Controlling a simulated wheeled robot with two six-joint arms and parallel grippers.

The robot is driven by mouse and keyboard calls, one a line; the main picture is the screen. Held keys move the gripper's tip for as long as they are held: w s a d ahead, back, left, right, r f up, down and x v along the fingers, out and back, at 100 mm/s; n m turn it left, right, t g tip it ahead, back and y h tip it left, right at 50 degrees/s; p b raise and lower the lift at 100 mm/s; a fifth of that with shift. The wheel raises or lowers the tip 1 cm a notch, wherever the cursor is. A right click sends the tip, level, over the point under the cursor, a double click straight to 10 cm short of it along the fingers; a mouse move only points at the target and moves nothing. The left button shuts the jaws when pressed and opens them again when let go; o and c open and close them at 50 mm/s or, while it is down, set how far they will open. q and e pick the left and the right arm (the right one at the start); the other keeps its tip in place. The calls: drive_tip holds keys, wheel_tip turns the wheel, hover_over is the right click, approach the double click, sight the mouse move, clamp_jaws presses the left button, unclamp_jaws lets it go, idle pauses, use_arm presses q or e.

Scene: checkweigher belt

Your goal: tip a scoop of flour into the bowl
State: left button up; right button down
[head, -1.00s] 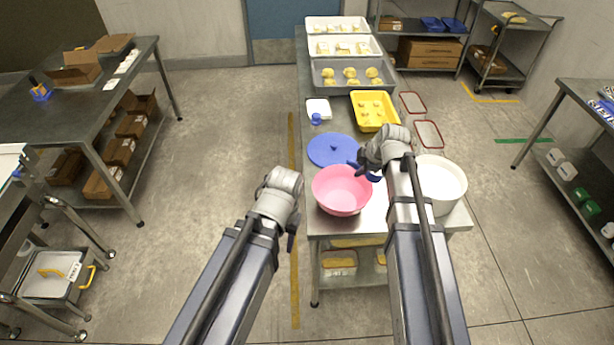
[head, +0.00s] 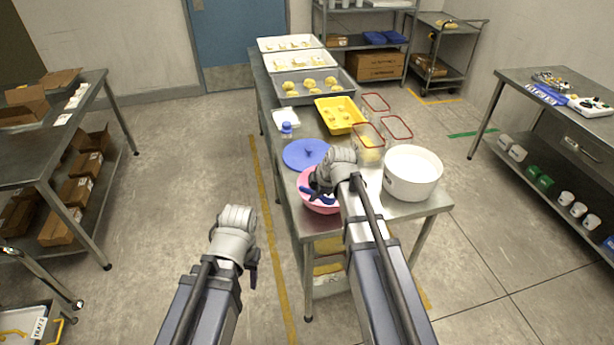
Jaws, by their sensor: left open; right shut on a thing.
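The pink bowl (head: 318,208) stands on the near end of the steel table. My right gripper (head: 314,188) is over the bowl, shut on a dark blue scoop (head: 330,198). The scoop shows only in part at the bowl's mouth; my gripper hides the rest, and I cannot tell whether flour is in it. My arm also hides much of the bowl's inside. The large white tub (head: 412,175) stands right of the bowl, its inside pale. My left gripper (head: 252,277) is open and empty, left of the table and away from the bowl.
A round blue lid (head: 305,152) lies behind the bowl. A small blue-capped container (head: 287,129), a yellow tray (head: 340,116) and red-rimmed clear containers (head: 367,136) stand farther back. Trays with pale pieces line the far end. The floor left of the table is clear.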

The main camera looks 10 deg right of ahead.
drive_tip(key=shift+w+f, duration=0.3)
drive_tip(key=shift+w, duration=0.05)
drive_tip(key=w+d+f+h+b, duration=0.2)
drive_tip(key=w, duration=0.7)
use_arm(q)
wheel_tip(320, 180, down, 18)
drive_tip(key=b, duration=1.5)
use_arm(e)
drive_tip(key=s+d+r+m+t+y, duration=0.2)
drive_tip(key=d+t+y, duration=0.3)
drive_tip(key=t+y, duration=0.4)
drive_tip(key=shift+s+r+m+y, duration=0.2)
drive_tip(key=shift+r+m+y, duration=0.45)
drive_tip(key=shift+m, duration=0.15)
use_arm(q)
drive_tip(key=shift+a, duration=0.1)
